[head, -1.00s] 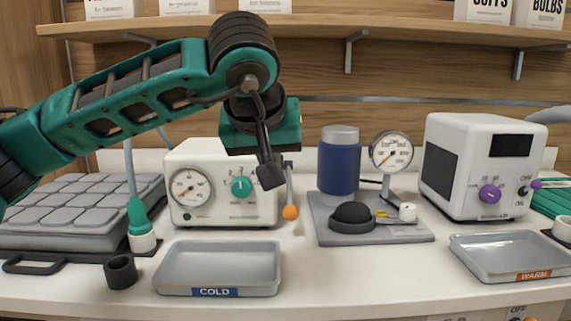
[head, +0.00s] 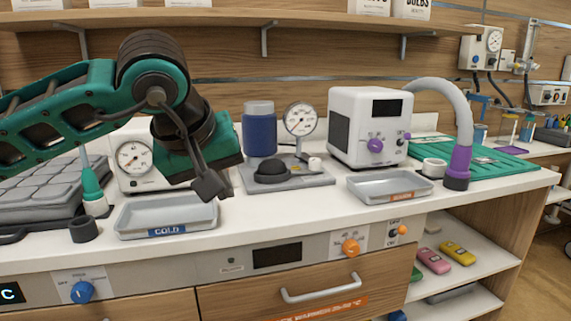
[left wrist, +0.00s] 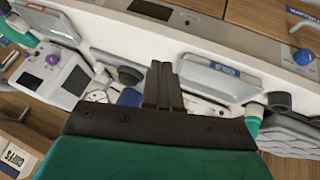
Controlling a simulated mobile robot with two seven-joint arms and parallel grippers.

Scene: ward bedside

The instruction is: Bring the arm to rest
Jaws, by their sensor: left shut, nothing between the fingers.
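My left arm comes in from the left in the head view, green with black joints. Its gripper (head: 211,186) points down and hangs above the counter, by the right end of the grey COLD tray (head: 180,214). In the left wrist view the two dark fingers of the gripper (left wrist: 163,84) are together with nothing between them. The COLD tray also shows there, beyond the fingers (left wrist: 218,82). The arm partly hides the white box with a round gauge (head: 134,160). My right gripper is in neither view.
A blue cylinder (head: 260,131) and a gauge (head: 301,119) stand on a grey base behind and right of the gripper. Farther right are a white box with a purple knob (head: 352,148) and the WARM tray (head: 385,187). A wall shelf (head: 230,18) runs above.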

